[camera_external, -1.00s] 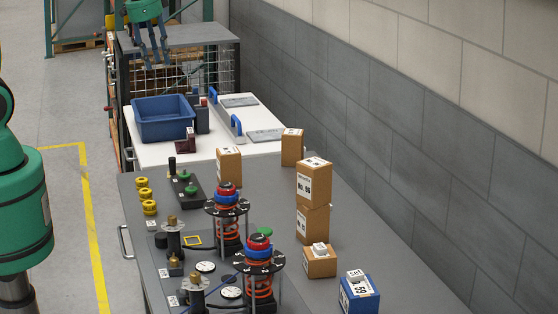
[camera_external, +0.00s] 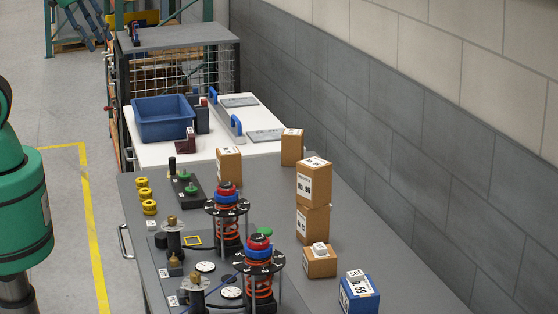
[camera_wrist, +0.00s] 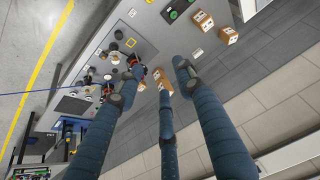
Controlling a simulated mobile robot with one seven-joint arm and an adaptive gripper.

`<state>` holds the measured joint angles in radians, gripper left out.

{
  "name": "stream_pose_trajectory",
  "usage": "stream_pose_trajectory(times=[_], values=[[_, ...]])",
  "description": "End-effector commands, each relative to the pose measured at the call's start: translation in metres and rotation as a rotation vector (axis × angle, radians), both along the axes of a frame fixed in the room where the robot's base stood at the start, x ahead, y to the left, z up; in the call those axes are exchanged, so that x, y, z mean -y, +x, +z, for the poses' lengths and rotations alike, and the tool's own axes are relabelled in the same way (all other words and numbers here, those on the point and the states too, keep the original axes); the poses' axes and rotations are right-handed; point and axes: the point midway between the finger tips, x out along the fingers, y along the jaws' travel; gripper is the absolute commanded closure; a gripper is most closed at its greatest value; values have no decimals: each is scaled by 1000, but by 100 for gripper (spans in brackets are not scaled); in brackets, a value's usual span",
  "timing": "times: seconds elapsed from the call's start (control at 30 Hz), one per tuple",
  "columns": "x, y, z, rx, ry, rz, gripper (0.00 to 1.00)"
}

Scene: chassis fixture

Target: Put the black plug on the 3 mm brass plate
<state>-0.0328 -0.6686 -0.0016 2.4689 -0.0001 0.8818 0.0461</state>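A black upright peg (camera_external: 172,163) stands by the black strip with green knobs. A low black round piece (camera_external: 161,241) lies beside the near-left brass-topped post (camera_external: 172,222). I cannot tell which black piece is the plug. I cannot make out a 3 mm brass plate; its label is too small to read.
Two spring stands with black discs (camera_external: 227,208) (camera_external: 259,263) rise from the grey bench. Yellow knurled pieces (camera_external: 145,193) line its left side. Cardboard boxes (camera_external: 313,182) and a blue box (camera_external: 359,295) stand right. A blue bin (camera_external: 163,120) and wire cage (camera_external: 190,70) are behind.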

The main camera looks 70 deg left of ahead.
Motion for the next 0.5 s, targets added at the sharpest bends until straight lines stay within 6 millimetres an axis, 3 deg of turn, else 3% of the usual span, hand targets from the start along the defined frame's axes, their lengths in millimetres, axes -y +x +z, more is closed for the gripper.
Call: stream_pose_trajectory(times=[0.2, 0.5], values=[[9, -22, 2, 28, -17, 6, 63], [11, -26, 2, 31, -21, 8, 63]])
